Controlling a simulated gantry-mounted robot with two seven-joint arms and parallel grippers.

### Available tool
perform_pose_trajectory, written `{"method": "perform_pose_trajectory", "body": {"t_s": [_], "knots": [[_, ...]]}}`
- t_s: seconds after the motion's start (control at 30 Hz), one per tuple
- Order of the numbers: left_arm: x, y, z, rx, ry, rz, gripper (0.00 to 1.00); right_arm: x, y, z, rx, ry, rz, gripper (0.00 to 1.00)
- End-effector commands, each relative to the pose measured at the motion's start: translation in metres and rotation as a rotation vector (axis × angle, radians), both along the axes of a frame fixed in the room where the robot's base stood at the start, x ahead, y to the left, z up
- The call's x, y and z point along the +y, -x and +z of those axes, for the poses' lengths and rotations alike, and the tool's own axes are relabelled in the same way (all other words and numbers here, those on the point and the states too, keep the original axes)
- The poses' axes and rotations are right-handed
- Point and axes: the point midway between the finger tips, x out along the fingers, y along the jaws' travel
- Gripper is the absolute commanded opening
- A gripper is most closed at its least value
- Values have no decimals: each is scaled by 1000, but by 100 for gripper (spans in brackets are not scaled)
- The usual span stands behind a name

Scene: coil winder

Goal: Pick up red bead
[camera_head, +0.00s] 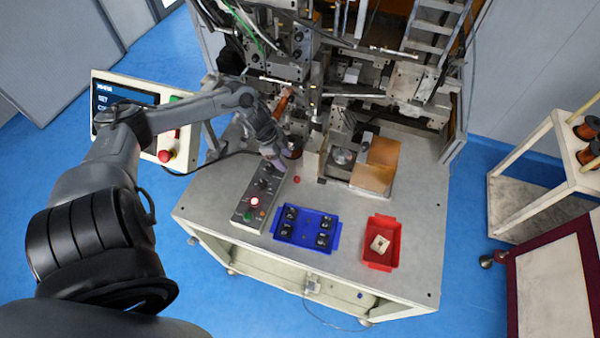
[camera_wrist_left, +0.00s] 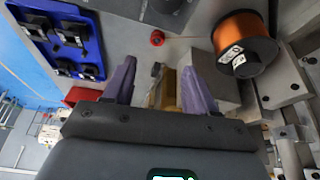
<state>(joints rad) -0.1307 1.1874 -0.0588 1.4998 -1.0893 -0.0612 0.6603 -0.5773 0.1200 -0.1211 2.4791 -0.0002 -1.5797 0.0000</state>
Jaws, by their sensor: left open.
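The red bead (camera_head: 297,179) is a small red piece on the grey tabletop, just right of the button box and behind the blue tray. It also shows in the left wrist view (camera_wrist_left: 157,38), beyond my fingertips and between their lines. My left gripper (camera_head: 277,162) is over the table near the far end of the button box, a little behind and left of the bead. In the left wrist view its two purple fingers (camera_wrist_left: 159,66) are apart with nothing held between them. My right gripper is in neither view.
A button box (camera_head: 245,199) stands left of the bead. A blue tray (camera_head: 305,225) with black parts and a red tray (camera_head: 381,256) lie in front. A copper wire spool (camera_wrist_left: 245,40) stands near my gripper. The winder machinery (camera_head: 340,85) fills the back.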

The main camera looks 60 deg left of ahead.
Motion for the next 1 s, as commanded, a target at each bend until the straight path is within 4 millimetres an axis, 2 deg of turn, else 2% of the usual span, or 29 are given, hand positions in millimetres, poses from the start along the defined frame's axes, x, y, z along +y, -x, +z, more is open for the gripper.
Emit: {"method": "perform_pose_trajectory", "body": {"t_s": [0.23,0.57,0.8,1.0], "knots": [[-9,-10,-31,0,6,3,57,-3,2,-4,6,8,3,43],[-14,-15,-50,0,3,-1,57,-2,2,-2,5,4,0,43],[-21,-21,-80,1,4,0,57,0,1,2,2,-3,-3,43],[-24,-25,-92,0,1,-3,57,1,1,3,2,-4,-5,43]]}}
